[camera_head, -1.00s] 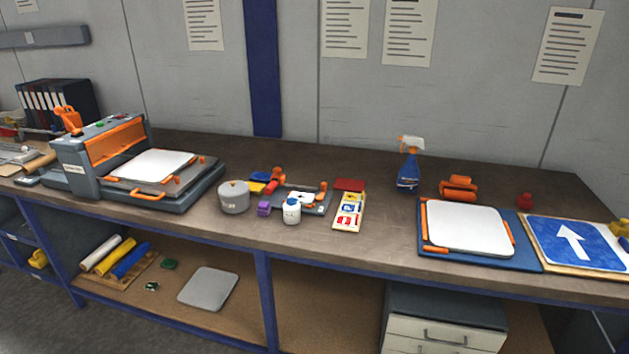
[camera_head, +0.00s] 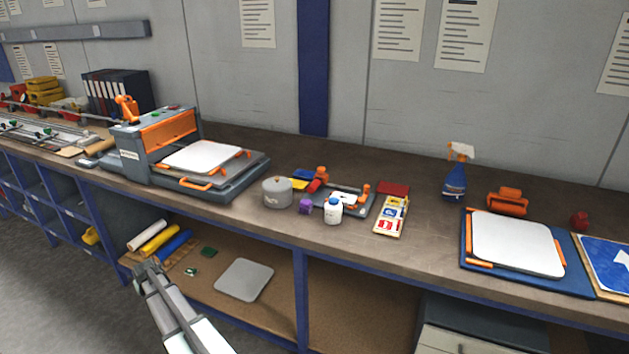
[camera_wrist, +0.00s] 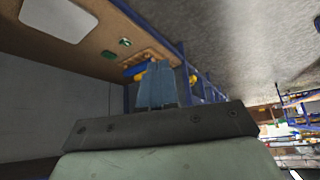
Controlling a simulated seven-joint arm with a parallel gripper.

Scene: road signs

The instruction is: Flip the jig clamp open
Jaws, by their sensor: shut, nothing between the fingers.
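A small grey jig (camera_head: 345,200) sits mid-bench with a pale plate on it. An orange clamp-like part (camera_head: 363,190) is at its right end and another (camera_head: 321,174) stands at its back left. They are too small to tell whether either is flipped open or down. My gripper (camera_head: 148,270) is low at the front, before the under-bench shelf, far left of and below the jig. Its fingers are shut and empty, and they also show together in the wrist view (camera_wrist: 157,85). The jig is not visible in the wrist view.
A white bottle (camera_head: 333,210), purple block (camera_head: 305,205) and grey pot (camera_head: 277,192) crowd the jig's front left. A sign strip (camera_head: 391,214) lies to its right. A press (camera_head: 160,145) stands left; a blue board (camera_head: 545,281) with a white plate is right.

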